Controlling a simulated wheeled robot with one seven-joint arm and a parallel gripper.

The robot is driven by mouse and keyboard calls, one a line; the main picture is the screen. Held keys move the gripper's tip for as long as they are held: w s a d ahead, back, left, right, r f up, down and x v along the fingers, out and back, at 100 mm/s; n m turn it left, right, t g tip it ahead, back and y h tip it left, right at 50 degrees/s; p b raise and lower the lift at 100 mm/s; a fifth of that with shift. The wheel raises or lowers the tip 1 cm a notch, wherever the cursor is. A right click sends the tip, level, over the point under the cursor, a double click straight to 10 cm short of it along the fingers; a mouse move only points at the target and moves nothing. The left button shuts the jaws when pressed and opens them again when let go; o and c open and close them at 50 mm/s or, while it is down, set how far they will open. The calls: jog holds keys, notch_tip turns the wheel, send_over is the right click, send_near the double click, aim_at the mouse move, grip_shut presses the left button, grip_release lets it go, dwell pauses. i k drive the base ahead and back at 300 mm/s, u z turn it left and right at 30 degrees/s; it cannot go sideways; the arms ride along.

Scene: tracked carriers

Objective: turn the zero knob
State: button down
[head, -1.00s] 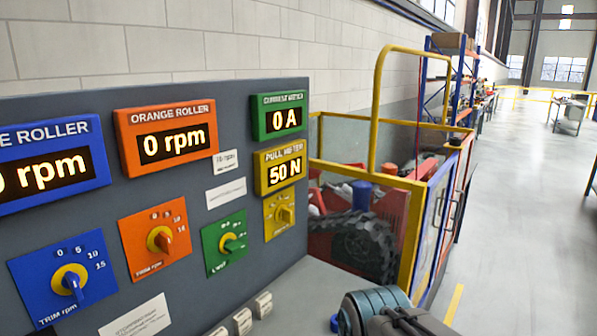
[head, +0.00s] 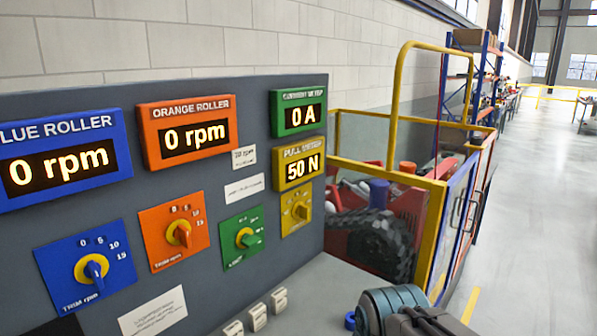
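A grey control panel (head: 110,222) carries several knobs. The yellow plate (head: 297,211) below the yellow PULL METER display (head: 299,170) bears a yellow knob (head: 302,210); its label is too small to read, so I cannot tell whether it is the zero knob. The display reads 50 N. A green plate with a green and yellow knob (head: 248,239) sits to its left, then an orange plate with a yellow-orange knob (head: 179,233) and a blue plate with a blue and yellow knob (head: 92,269). My gripper's fingers are not visible; part of my arm shows at bottom right.
The blue roller (head: 57,161) and orange roller (head: 187,133) displays read 0 rpm; the green current meter (head: 299,113) reads 0 A. Small pale switches (head: 258,316) line the ledge. Clear floor lies farther right.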

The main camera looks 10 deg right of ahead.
aim_at(303, 211)
jog(key=z, duration=0.05)
jog(key=k, duration=0.5)
jog(key=z, duration=1.65)
jog(key=i, duration=1.15)
jog(key=u, duration=2.35)
jog(key=i, duration=0.5)
jog(key=z, duration=0.05)
